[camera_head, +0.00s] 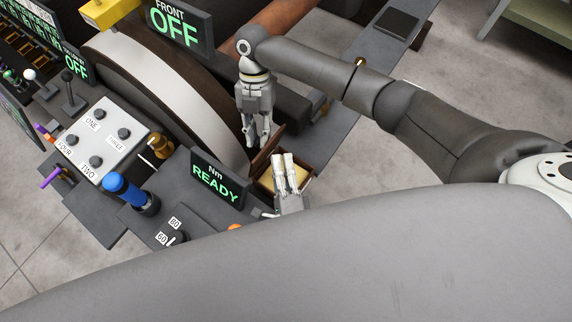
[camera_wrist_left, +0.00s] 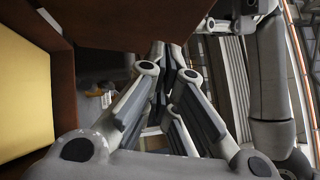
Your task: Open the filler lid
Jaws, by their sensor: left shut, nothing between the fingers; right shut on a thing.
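The filler box (camera_head: 308,189) is brown with a yellow inside (camera_head: 300,176). Its brown lid (camera_head: 268,150) stands raised at the box's far edge in the head view. In the left wrist view the box (camera_wrist_left: 58,38) is at the left and the lid (camera_wrist_left: 130,22) hangs across the top. My right gripper (camera_head: 257,142) comes from above and is shut at the lid's upper edge; the exact contact is hard to see. My left gripper (camera_head: 283,158) is shut and empty, its fingers over the box opening in the head view. It fills the middle of the left wrist view (camera_wrist_left: 167,60).
A "READY" display (camera_head: 219,181) stands close left of the box. A large wheel (camera_head: 170,85) is behind it. A white button panel (camera_head: 98,140), a blue-topped handle (camera_head: 125,190) and levers lie farther left. Open floor (camera_head: 480,90) shows at the right.

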